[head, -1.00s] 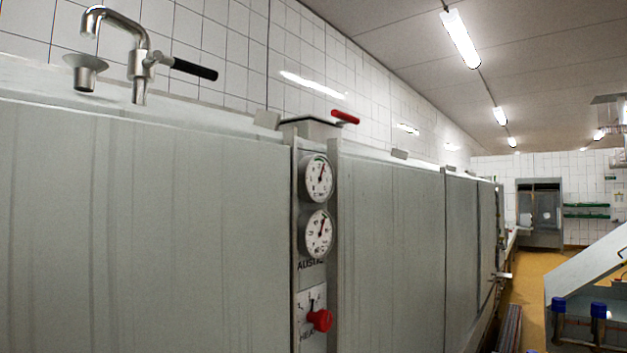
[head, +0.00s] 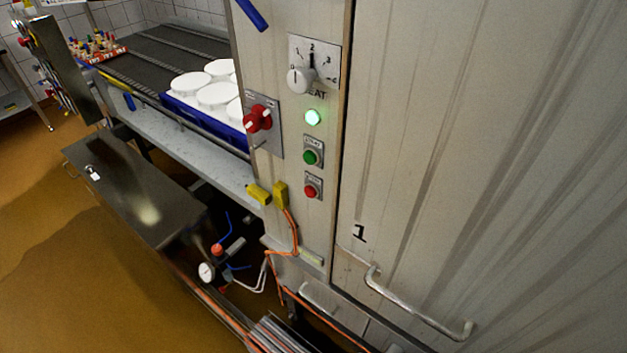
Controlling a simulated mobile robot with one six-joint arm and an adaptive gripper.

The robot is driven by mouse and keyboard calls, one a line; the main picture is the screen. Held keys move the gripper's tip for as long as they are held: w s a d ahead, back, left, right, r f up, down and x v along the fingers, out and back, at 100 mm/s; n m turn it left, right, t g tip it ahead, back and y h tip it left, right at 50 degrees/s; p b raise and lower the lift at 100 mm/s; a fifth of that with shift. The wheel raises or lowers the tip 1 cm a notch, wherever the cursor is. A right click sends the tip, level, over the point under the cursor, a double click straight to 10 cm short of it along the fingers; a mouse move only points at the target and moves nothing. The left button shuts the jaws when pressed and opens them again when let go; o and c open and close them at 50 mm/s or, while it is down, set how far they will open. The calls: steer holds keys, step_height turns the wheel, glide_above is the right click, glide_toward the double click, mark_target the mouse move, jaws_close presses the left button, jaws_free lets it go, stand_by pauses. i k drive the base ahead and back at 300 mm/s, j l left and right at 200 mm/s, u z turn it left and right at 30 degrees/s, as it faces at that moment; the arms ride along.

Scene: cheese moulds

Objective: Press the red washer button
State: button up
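A red push button (head: 310,191) sits on a small grey plate low on a pale metal control panel, in the head view. Its label is too small to read. A white rotary dial (head: 300,79) with numbers is at the top. A red rotary switch (head: 258,119) is on the panel's left side. Whether this machine is the washer, the frame does not show. My gripper is not in view.
A large cabinet door (head: 440,150) marked 1, with a metal handle (head: 420,305), is right of the panel. A conveyor (head: 165,55) with white moulds (head: 190,84) in a blue tray is at left. Yellow plugs and orange cables hang below. Open brown floor (head: 60,270) is at lower left.

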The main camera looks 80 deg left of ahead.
mark_target(310, 191)
steer(key=u, duration=2.7)
